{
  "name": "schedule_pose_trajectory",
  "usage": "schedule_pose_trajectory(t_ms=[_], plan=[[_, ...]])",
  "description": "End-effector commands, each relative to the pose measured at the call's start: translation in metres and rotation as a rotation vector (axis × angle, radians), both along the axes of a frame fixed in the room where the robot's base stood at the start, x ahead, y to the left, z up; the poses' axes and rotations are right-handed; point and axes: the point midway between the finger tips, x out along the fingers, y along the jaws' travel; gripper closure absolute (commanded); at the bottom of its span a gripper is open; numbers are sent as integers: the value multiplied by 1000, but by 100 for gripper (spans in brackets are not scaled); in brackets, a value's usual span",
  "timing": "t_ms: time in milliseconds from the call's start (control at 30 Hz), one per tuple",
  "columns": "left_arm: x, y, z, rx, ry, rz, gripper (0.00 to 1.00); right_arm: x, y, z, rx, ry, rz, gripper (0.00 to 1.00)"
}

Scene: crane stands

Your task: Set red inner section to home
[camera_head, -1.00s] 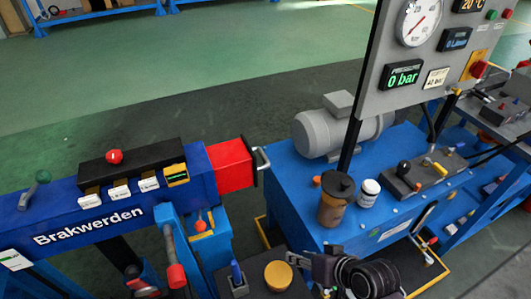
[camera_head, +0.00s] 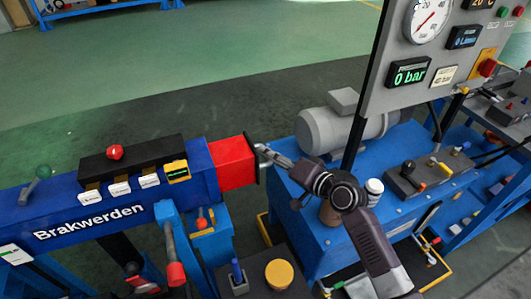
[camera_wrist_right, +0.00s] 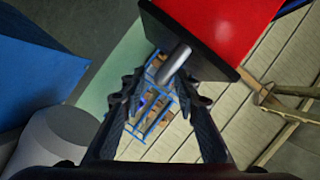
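The red inner section (camera_head: 235,163) sticks a short way out of the right end of the blue beam marked "Brakwerden" (camera_head: 110,212). It ends in a dark plate with a metal handle. In the right wrist view the red section (camera_wrist_right: 222,22), its dark end plate (camera_wrist_right: 195,42) and the grey handle (camera_wrist_right: 175,64) are at the top. My right gripper (camera_head: 268,153) is at the handle in the head view. In the wrist view its fingers (camera_wrist_right: 168,95) are spread, with the handle just ahead between the tips; contact cannot be told. My left gripper is not in view.
A blue hydraulic bench with a grey motor (camera_head: 345,125) stands on the right. A gauge panel (camera_head: 440,50) reading 0 bar rises above it. A white jar (camera_head: 374,187) and a brown container (camera_head: 329,214) are close to my right arm. Green floor lies behind.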

Motion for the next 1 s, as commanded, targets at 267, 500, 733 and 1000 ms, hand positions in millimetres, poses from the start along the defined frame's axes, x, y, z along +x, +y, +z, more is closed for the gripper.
schedule_pose_trajectory(t_ms=[267,500,733,1000], plan=[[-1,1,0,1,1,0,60,17,15,-5,0,0,-1,71],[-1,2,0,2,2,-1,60,18,16,-5,-2,-1,-1,71],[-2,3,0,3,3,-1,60,18,16,-6,-2,-1,-1,92],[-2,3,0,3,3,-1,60,17,15,-6,-3,-1,-1,100]])
